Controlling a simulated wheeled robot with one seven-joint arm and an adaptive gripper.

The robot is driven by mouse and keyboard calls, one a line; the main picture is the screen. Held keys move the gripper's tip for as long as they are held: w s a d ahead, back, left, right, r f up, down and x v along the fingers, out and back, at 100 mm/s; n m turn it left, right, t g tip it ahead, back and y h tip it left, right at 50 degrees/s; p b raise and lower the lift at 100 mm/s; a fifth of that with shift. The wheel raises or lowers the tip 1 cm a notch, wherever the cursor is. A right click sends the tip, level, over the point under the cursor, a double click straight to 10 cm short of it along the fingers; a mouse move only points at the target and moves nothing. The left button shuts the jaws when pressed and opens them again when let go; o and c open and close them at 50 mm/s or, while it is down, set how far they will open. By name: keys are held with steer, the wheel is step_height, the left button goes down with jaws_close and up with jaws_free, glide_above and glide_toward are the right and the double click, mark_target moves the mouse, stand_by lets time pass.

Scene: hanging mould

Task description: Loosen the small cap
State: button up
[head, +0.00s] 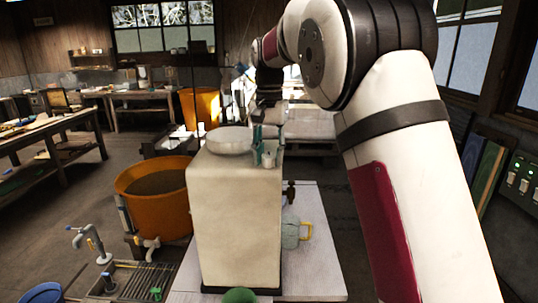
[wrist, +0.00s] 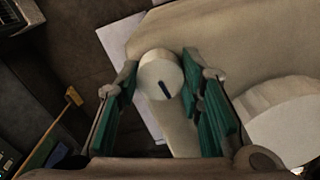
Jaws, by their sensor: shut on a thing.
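The small cap (wrist: 158,72) is a short white cylinder with a dark line on its top, on the upper face of a cream block-shaped container (head: 235,220). My gripper (wrist: 160,86) has its green-padded fingers on either side of the small cap and is shut on it. In the head view my gripper (head: 264,146) points down over the container's right top edge, with the small cap (head: 269,160) between the fingers. A wide white large cap (head: 229,139) lies just left of it; it also shows in the wrist view (wrist: 288,130).
The container stands on a pale table (head: 317,255). A grey-green mug (head: 291,233) with a yellow handle stands close on its right. An orange tub (head: 152,197) is to the left. A round green thing (head: 239,295) is at the front. My arm fills the right side.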

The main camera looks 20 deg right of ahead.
mark_target(270, 155)
steer(key=n, duration=0.6)
steer(key=shift+b, duration=0.35)
steer(key=n, duration=0.6)
stand_by(0.4)
steer(key=o, duration=1.1)
steer(key=shift+o, duration=0.2)
step_height(270, 155, up, 12)
